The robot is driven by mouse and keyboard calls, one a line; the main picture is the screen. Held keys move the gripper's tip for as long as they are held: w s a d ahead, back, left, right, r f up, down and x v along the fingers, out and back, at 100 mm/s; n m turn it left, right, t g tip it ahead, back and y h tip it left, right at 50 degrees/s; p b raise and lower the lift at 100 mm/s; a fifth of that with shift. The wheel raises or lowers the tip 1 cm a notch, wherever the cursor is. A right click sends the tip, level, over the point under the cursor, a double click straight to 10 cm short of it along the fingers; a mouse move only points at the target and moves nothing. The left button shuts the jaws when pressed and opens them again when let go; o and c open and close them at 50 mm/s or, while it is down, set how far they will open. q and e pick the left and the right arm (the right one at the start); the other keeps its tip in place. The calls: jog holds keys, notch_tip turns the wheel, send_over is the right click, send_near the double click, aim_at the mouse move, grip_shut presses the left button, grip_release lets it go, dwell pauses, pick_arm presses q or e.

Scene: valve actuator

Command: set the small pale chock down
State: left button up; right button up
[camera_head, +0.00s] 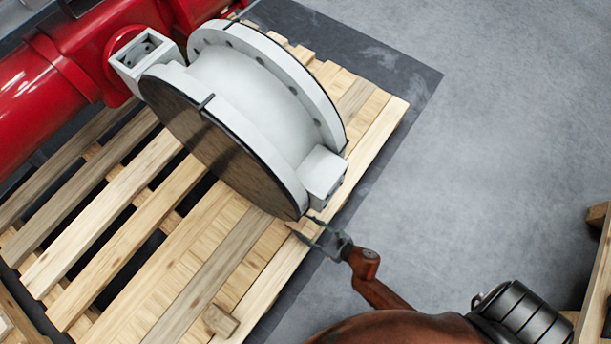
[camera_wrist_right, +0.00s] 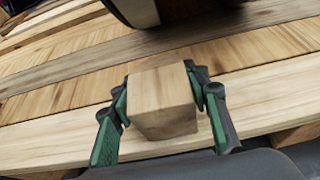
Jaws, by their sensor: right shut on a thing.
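The small pale chock (camera_wrist_right: 164,98) is a plain wooden block. In the right wrist view it sits between the two green-and-black fingers of my right gripper (camera_wrist_right: 163,112), which is shut on it. The pallet boards lie below and behind it; I cannot tell whether it touches them. In the head view my right gripper (camera_head: 318,236) is at the pallet's right edge, just below the white valve's lower block. The held chock cannot be made out there. My left gripper is not in view.
The large white valve (camera_head: 250,95) with a red actuator (camera_head: 50,75) lies on the slatted wooden pallet (camera_head: 185,265). Another small wooden block (camera_head: 221,320) is on the pallet near the bottom. Grey floor (camera_head: 480,150) to the right is mostly clear.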

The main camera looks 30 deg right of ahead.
jog(key=shift+f, duration=0.2)
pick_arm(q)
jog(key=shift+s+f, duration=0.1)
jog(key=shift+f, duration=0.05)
pick_arm(e)
jog(key=o, duration=1.4)
jog(key=shift+o, duration=0.2)
jog(key=shift+r, duration=0.25)
pick_arm(q)
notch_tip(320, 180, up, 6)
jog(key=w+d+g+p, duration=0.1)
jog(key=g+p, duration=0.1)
jog(key=p, duration=0.2)
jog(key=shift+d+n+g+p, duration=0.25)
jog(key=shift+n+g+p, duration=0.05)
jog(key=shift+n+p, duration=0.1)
pick_arm(e)
jog(key=v, duration=1.2)
